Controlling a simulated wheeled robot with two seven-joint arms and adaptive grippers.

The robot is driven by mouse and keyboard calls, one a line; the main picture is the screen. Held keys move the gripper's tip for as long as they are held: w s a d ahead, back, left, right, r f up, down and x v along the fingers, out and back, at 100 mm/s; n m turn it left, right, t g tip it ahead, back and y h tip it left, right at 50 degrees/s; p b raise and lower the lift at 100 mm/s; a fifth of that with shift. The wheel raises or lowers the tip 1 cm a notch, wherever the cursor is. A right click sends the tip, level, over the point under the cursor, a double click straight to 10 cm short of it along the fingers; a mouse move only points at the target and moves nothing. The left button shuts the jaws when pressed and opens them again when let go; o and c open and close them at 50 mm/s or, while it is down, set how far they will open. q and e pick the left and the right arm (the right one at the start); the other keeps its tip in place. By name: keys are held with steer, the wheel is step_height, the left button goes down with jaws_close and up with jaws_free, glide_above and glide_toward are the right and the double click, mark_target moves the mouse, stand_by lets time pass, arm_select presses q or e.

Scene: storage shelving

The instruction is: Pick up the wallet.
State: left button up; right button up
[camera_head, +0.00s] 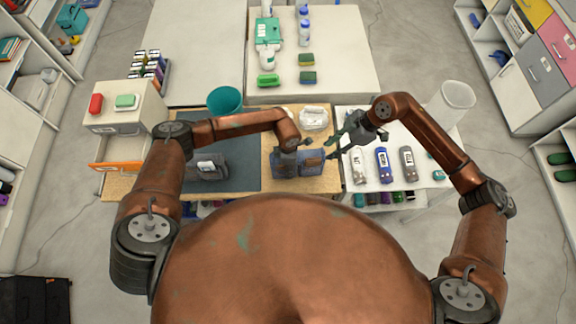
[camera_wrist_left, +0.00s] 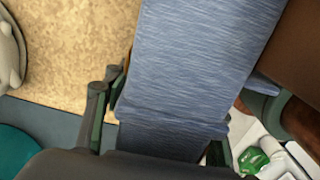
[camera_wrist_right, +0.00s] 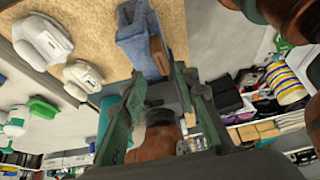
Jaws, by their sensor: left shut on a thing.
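A small brown piece, probably the wallet (camera_head: 312,162), shows against the right part of a blue-grey fabric item (camera_head: 284,168) on the wood-toned table. In the right wrist view the brown piece (camera_wrist_right: 158,55) sits at the edge of the blue fabric (camera_wrist_right: 136,35); I cannot tell whether it is inside or beside it. My left gripper (camera_head: 290,147) is over the fabric item. In the left wrist view the blue fabric (camera_wrist_left: 195,60) fills the space between its fingers, and it is shut on it. My right gripper (camera_head: 340,146) is open and empty, just right of the brown piece.
A white table (camera_head: 345,180) with several bottle-like items stands to the right. A dark mat (camera_head: 238,150) holds a grey object (camera_head: 208,168).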

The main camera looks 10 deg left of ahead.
steer(key=shift+o, duration=1.1)
steer(key=shift+a+f, duration=0.1)
steer(key=shift+o, duration=0.8)
steer(key=shift+a+f+y, duration=0.15)
steer(key=shift+a+y, duration=0.15)
steer(key=o, duration=0.5)
steer(key=a+t+y, duration=0.1)
steer(key=a+m+t+y, duration=0.1)
steer(key=a+y, duration=0.1)
steer(key=shift+w+f+t+y, duration=0.15)
steer(key=shift+f+t+y, duration=0.15)
steer(key=shift+f, duration=0.05)
steer(key=shift+o, duration=0.4)
steer(key=t+y, duration=0.1)
steer(key=w+r+m+t, duration=0.1)
steer(key=shift+w+m+t+y, duration=0.15)
steer(key=shift+m+t+y, duration=0.15)
steer(key=shift+t+y, duration=0.1)
steer(key=w+d+r+m+t, duration=0.2)
steer(key=d+m+t, duration=0.1)
steer(key=d+t, duration=0.25)
steer(key=m+t+h, duration=0.6)
steer(key=m+t, duration=0.2)
steer(key=m, duration=0.4)
glide_toward(313, 164)
steer(key=x, duration=0.5)
steer(key=shift+w+a, duration=0.15)
steer(key=shift+w, duration=0.05)
steer(key=shift+x, duration=2.75)
